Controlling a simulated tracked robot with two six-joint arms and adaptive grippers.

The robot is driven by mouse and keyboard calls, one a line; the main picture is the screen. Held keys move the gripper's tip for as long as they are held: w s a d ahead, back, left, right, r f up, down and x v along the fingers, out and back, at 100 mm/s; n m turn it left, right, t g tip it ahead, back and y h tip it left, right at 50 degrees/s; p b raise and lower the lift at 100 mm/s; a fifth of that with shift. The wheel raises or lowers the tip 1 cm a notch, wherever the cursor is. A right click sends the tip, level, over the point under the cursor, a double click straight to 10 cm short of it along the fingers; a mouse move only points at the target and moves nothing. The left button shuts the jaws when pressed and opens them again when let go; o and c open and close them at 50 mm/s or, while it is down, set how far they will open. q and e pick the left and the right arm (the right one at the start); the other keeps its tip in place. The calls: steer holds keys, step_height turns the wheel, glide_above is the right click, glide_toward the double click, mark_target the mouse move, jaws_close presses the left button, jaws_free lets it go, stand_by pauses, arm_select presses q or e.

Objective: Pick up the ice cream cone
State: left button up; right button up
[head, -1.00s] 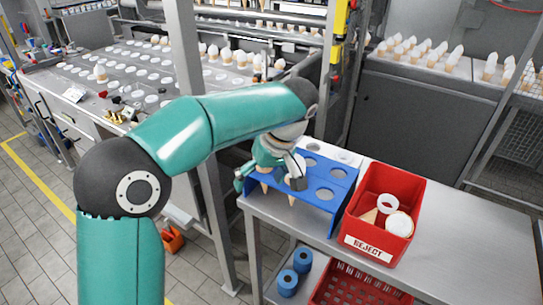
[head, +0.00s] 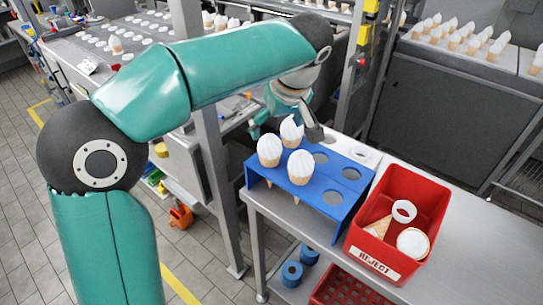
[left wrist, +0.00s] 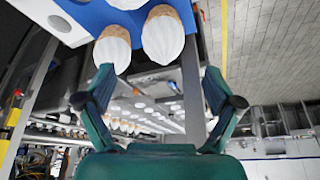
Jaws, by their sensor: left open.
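Three ice cream cones with white tops stand in the left part of a blue rack (head: 310,203): a left one (head: 269,150), a front one (head: 300,168) and a back one (head: 291,131). My left gripper (head: 290,122) is behind the cones, with one dark fingertip just right of the back cone; the other is hard to make out. In the left wrist view the gripper (left wrist: 158,86) is open and nothing is held between its fingers. Two cones, one left (left wrist: 112,50) and one right (left wrist: 163,36), show beyond the fingertips. My right gripper is not in view.
A red reject bin (head: 415,190) holding a cone, a white ring and a round cup stands right of the rack. The rack's right holes are empty. A metal post (head: 215,165) stands left of the table. The table's right side (head: 480,240) is clear.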

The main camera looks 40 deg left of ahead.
mark_target(273, 138)
arm_select(q)
steer(key=x, duration=0.4)
steer(key=shift+s+d+x, duration=0.15)
steer(key=shift+x, duration=1.15)
steer(key=shift+s+d+x, duration=0.1)
steer(key=shift+s+x, duration=0.05)
steer(key=shift+x, duration=1.15)
steer(key=shift+f, duration=0.15)
steer(key=c, duration=0.9)
